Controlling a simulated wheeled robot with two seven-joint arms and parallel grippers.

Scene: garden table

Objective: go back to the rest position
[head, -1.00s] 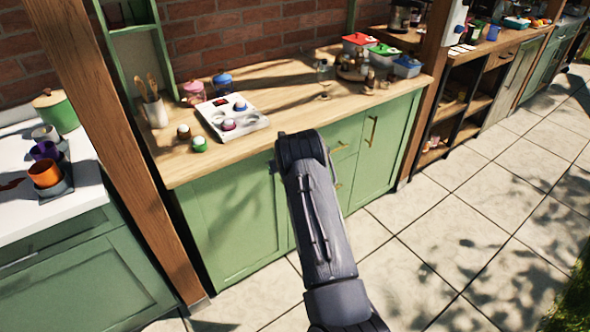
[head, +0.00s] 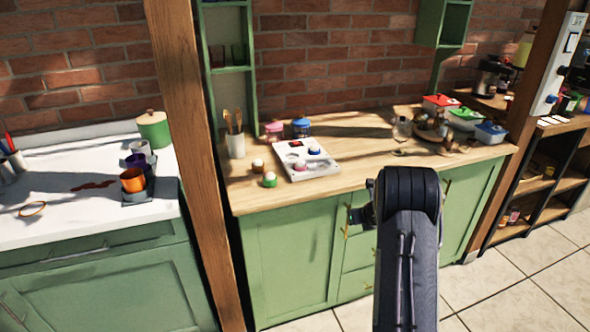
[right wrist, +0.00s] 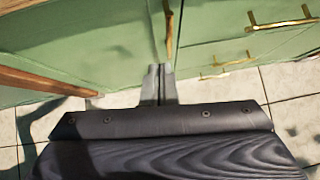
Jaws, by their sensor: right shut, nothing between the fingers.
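My right arm rises from the bottom of the head view in front of the green cabinet (head: 290,265). Its gripper is mostly hidden behind the arm there. In the right wrist view my right gripper (right wrist: 161,72) is shut and empty, with its fingers together in front of the green cabinet doors (right wrist: 90,45) and above the paving. My left gripper is in neither view.
Paved floor (head: 520,290) is clear at right.

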